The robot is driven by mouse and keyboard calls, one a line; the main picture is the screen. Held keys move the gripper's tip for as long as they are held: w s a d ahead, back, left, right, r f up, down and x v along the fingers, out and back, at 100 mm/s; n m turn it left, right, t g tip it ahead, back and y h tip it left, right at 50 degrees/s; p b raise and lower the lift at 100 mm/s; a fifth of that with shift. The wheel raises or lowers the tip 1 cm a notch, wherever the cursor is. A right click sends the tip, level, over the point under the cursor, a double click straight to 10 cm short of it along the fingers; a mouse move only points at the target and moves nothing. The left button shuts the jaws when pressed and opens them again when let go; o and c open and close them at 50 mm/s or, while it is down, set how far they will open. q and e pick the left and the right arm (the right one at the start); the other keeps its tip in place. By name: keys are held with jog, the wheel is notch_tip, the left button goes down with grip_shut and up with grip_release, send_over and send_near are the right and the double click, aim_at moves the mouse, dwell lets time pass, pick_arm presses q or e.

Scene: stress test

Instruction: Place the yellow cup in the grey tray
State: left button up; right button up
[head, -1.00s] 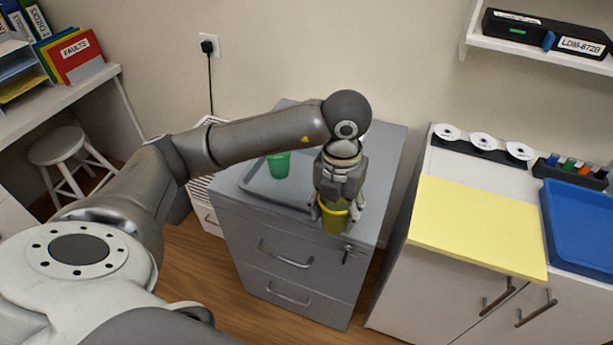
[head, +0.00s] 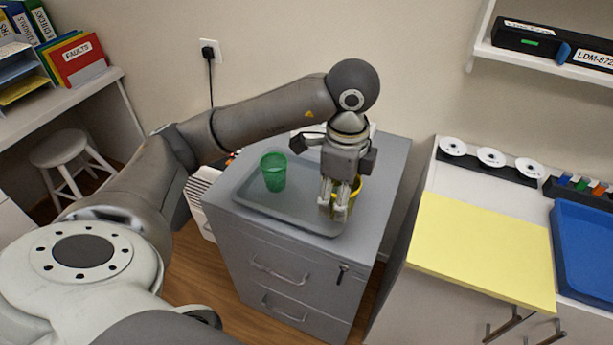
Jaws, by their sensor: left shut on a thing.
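The yellow cup (head: 355,190) is at the right side of the grey tray, partly hidden behind the fingers of my left gripper (head: 337,210). My left gripper points down and is shut on the cup. The grey tray (head: 283,227) lies on top of the grey drawer cabinet. The cup appears over the tray's right part; I cannot tell whether its base touches the tray. My right gripper is not in view.
A green cup (head: 273,173) stands in the left part of the tray. A white counter to the right holds a yellow sheet (head: 482,250), a blue tray (head: 590,255) and several discs. A wall shelf (head: 545,62) is above. A white stool (head: 65,150) stands left.

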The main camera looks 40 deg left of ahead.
pick_arm(q)
jog(key=w+a+f, duration=0.8)
jog(key=a, duration=0.1)
jog(key=shift+w+a+f+b, duration=0.15)
jog(key=shift+w+f+b, duration=0.15)
jog(key=shift+w+f, duration=0.1)
jog(key=shift+w+a+f, duration=0.2)
jog(key=shift+a+f, duration=0.1)
jog(key=shift+f, duration=0.2)
notch_tip(320, 180, down, 2)
jog(key=shift+f, duration=0.55)
jog(key=o, duration=1.2)
